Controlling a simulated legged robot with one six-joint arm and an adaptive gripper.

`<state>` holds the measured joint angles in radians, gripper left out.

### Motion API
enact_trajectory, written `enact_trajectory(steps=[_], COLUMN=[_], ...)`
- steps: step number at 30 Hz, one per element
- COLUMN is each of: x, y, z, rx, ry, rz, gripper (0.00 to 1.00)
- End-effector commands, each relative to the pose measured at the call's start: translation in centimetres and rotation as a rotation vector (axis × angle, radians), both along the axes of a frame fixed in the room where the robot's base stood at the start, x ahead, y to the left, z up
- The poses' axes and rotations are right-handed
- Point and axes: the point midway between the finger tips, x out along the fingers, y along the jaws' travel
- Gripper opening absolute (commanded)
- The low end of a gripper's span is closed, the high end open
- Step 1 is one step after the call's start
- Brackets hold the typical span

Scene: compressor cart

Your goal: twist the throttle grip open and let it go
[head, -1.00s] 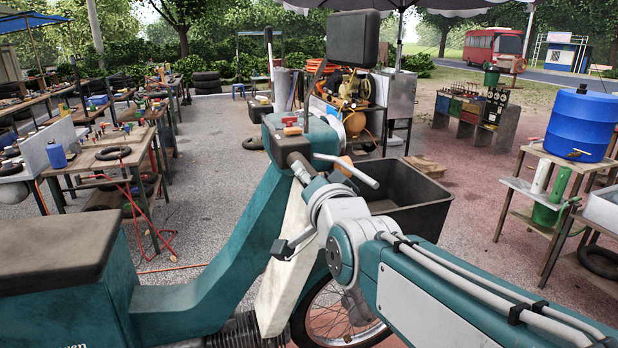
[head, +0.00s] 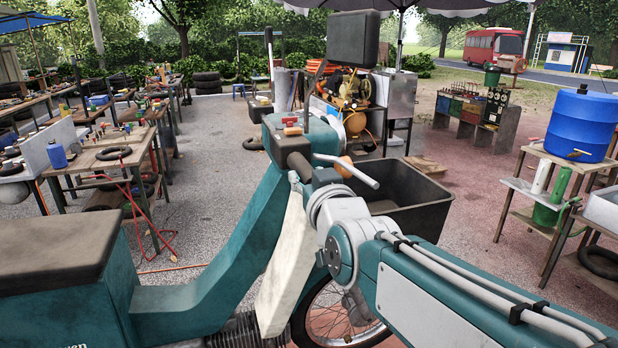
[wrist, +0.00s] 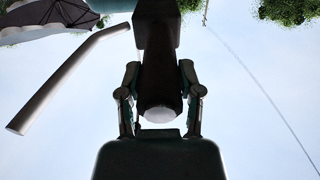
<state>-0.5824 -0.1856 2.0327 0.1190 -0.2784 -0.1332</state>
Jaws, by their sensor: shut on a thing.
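The throttle grip (head: 292,148) is a dark cylinder on the handlebar of a teal motorbike (head: 225,235). In the wrist view the throttle grip (wrist: 160,70) points toward me, with a pale round end. My gripper (wrist: 160,95) is shut on it, one finger on each side. In the head view my wrist covers most of the gripper and the outer end of the grip. The grey brake lever (head: 347,170) sticks out beside the grip; in the wrist view the lever (wrist: 65,80) slants down to the left, apart from my fingers.
A dark open box (head: 410,200) sits at the bike's front. An orange compressor (head: 352,92) stands behind it. Workbenches (head: 110,155) with tools are at the left. A blue barrel (head: 580,125) stands on a rack at the right. Open gravel lies between bike and benches.

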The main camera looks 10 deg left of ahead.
Motion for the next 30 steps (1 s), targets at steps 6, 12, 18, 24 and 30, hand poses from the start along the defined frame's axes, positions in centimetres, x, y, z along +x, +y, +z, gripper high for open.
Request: enact_trajectory(steps=[6, 12, 18, 24, 30], x=[0.03, 0.02, 0.02, 0.02, 0.0], y=[0.06, 0.07, 0.07, 0.07, 0.04], z=[-0.21, -0.21, -0.21, -0.2, -0.1], rx=[-0.057, -0.073, -0.073, -0.073, -0.071], ry=[-0.029, -0.039, -0.039, -0.039, -0.041], rz=[0.001, 0.001, 0.001, 0.001, 0.001], gripper=[0.0, 0.0, 0.0, 0.78, 0.81])
